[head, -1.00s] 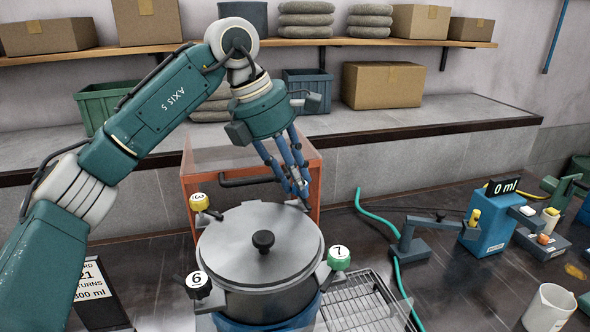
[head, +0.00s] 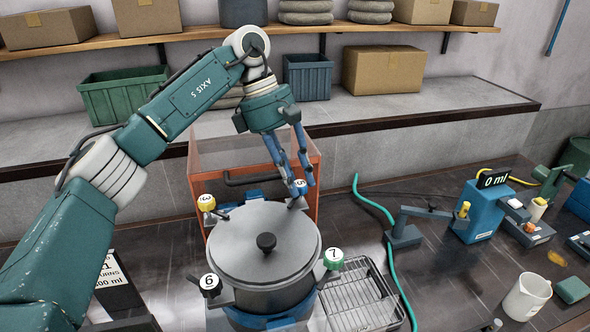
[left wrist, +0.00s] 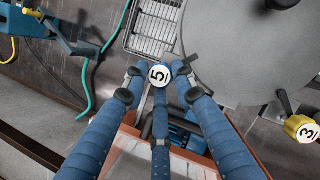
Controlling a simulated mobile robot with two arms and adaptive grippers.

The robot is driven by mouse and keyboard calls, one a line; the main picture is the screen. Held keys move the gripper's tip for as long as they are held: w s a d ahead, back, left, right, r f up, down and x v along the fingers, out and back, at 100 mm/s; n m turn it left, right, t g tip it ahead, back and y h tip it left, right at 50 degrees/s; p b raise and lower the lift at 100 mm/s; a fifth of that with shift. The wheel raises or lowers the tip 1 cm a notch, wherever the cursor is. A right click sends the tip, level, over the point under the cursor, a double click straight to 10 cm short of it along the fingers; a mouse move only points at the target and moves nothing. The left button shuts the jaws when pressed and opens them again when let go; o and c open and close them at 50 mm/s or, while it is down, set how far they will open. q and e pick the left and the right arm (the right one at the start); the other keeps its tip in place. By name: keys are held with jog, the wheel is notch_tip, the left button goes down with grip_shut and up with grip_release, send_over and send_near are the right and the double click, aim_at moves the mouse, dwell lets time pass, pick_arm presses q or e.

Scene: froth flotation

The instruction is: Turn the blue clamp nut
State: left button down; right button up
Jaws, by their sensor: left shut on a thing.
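The metal pot with its grey lid (head: 240,238) and black knob stands at the centre of the bench. Clamp nuts sit around its rim: yellow 3 (head: 206,202), black 6 (head: 209,283) and green 7 (head: 334,258). The nut with the white 5 cap (head: 300,184), at the back right of the rim, is between the blue fingers of my left gripper (head: 302,178). In the left wrist view the 5 cap (left wrist: 159,76) sits between the closed fingertips, which hide its sides. Yellow nut 3 (left wrist: 301,128) shows at right there. My right gripper is out of view.
An orange-framed clear box (head: 312,200) stands right behind the pot. A wire rack (head: 360,300) lies to the right, with a teal hose (head: 375,208) beyond it. A blue 0 ml device (head: 482,212) and a white beaker (head: 527,297) stand farther right. A number card (head: 112,280) is at left.

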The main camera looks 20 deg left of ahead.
pick_arm(q)
jog(key=shift+d+r+m, duration=0.2)
jog(key=shift+m, duration=0.2)
jog(key=c, duration=1.5)
grip_release()
jog(key=shift+o, duration=0.2)
jog(key=shift+d, duration=0.2)
jog(key=shift+s, duration=0.1)
jog(key=shift+a, duration=0.1)
jog(key=shift+a+r, duration=0.15)
jog(key=shift+r, duration=0.1)
jog(key=v, duration=1.1)
jog(key=shift+r, duration=0.2)
